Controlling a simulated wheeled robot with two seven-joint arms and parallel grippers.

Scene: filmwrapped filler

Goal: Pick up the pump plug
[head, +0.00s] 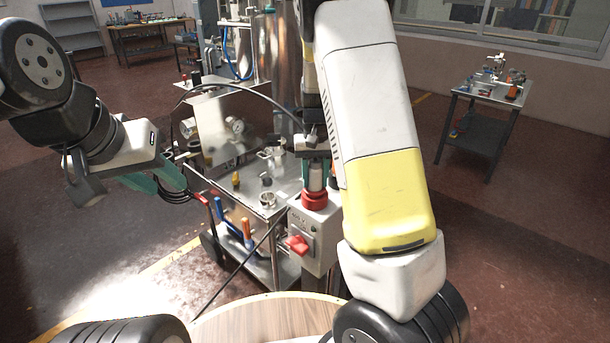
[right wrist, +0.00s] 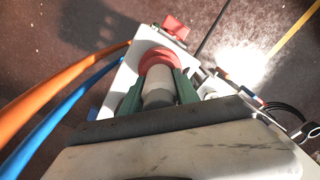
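The pump plug (head: 315,178) is a pale grey-white cylinder standing in a red socket collar (head: 314,201) on top of a light grey switch box. In the right wrist view the plug (right wrist: 158,88) lies between the two green fingers of my right gripper (right wrist: 160,85), with the red collar just beyond them. My right gripper (head: 316,172) is down over the plug from above, one finger on each side. The fingers look very close to the plug; I cannot tell whether they press on it. My left gripper (head: 158,184) is open and empty at the left, away from the plug.
The switch box (head: 322,238) carries a red rotary switch (head: 297,244) and sits beside a steel pump cart (head: 245,195) with gauges and cables. Orange and blue hoses (right wrist: 55,115) run close by in the right wrist view. A round wooden table top (head: 265,318) is in front. A small bench (head: 485,95) stands at right.

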